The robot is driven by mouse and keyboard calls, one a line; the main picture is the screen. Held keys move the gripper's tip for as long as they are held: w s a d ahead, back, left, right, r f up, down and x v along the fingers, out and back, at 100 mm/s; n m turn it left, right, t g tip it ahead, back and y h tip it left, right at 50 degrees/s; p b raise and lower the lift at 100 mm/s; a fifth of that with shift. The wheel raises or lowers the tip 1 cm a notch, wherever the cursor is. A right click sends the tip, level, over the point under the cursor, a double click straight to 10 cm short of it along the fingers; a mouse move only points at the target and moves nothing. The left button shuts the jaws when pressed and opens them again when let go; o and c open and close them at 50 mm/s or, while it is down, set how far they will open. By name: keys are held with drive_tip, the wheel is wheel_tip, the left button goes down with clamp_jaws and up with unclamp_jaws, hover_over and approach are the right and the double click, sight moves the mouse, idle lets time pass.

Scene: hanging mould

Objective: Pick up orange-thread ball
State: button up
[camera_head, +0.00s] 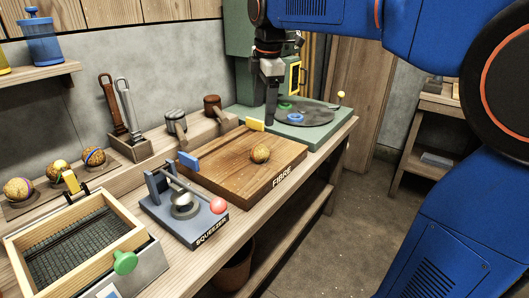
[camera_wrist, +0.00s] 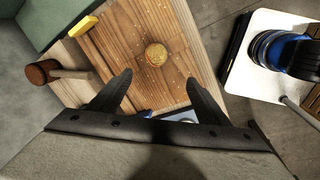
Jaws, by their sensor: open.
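A yellow-brown ball with thin orange-looking threads (camera_head: 260,154) rests on the wooden board marked FIBRE (camera_head: 222,166). In the wrist view this ball (camera_wrist: 156,54) lies on the board, ahead of and roughly centred between my fingertips. Three more wound balls sit in a row at the left: one at the near end (camera_head: 18,188), one in the middle (camera_head: 57,170) and one with dark blue bands (camera_head: 94,157). Their thread colours are hard to tell apart. My gripper (camera_head: 271,121) hangs behind the board. In the wrist view my gripper (camera_wrist: 158,82) is open and empty, apart from the ball.
Mallets (camera_head: 213,107) line the back. A green turntable unit (camera_head: 300,118) is at the far end. A yellow block (camera_head: 255,124) sits at the board's back edge.

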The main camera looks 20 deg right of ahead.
approach(261, 146)
drive_tip(key=f, duration=0.5)
drive_tip(key=shift+w+a+f, duration=0.2)
drive_tip(key=shift+w+a, duration=0.05)
drive_tip(key=shift+w, duration=0.05)
drive_tip(key=shift+w+d+f, duration=0.1)
drive_tip(key=shift+w+f, duration=0.15)
drive_tip(key=shift+f, duration=0.65)
drive_tip(key=shift+w+d+f, duration=0.1)
drive_tip(key=shift+w+f, duration=0.1)
drive_tip(key=shift+f, duration=0.7)
drive_tip(key=shift+w+f, duration=0.25)
drive_tip(key=shift+f, duration=0.65)
drive_tip(key=c, duration=1.2)
drive_tip(key=shift+r, duration=0.1)
